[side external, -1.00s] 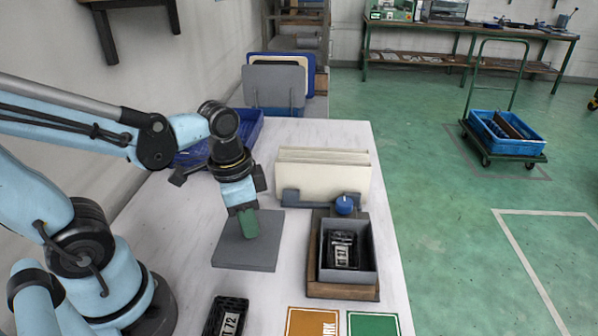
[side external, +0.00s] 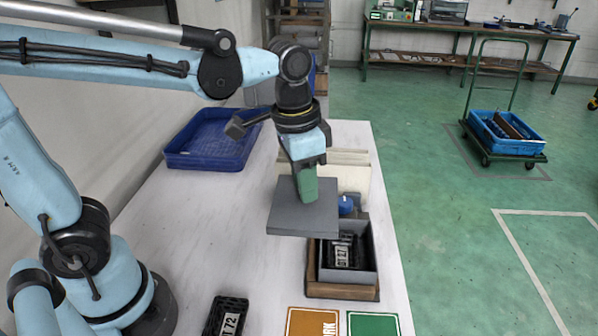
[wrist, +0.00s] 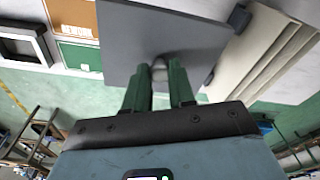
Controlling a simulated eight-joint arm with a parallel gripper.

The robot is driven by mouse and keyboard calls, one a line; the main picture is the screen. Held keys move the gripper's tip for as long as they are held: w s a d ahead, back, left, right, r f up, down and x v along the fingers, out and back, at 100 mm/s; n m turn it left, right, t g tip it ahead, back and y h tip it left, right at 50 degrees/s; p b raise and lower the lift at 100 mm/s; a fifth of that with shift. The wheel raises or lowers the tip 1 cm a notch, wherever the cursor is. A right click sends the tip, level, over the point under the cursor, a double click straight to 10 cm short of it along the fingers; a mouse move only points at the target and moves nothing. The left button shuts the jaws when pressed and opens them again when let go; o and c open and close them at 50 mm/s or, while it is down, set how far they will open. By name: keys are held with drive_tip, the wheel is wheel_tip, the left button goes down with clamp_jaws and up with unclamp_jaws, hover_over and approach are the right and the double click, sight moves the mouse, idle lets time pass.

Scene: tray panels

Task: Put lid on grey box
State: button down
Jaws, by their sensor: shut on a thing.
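The flat grey lid (side external: 290,222) is held in the air by my gripper (side external: 308,196), just behind and slightly left of the grey box. In the wrist view my gripper's green fingers (wrist: 160,85) are shut on the knob of the lid (wrist: 135,40). The open grey box (side external: 362,266) sits in a brown wooden base (side external: 340,290) at the right of the table. A black labelled item (side external: 342,252) lies inside the box. The lid hides part of the area behind the box.
Cream panels (side external: 352,178) stand in a rack behind the lid, with a blue knob (side external: 346,204) near it. A blue tray (side external: 212,140) is at the back left. A black labelled item (side external: 226,316) and orange (side external: 313,322) and green (side external: 374,324) cards lie in front.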

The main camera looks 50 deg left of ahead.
drive_tip(key=w+d, duration=0.5)
drive_tip(key=d, duration=0.1)
wheel_tip(320, 180, down, 7)
drive_tip(key=shift+s+d+r, duration=0.15)
drive_tip(key=shift+d, duration=0.05)
idle(0.5)
idle(1.1)
drive_tip(key=c, duration=0.5)
unclamp_jaws()
drive_tip(key=shift+c, duration=0.2)
wheel_tip(320, 180, up, 7)
idle(0.8)
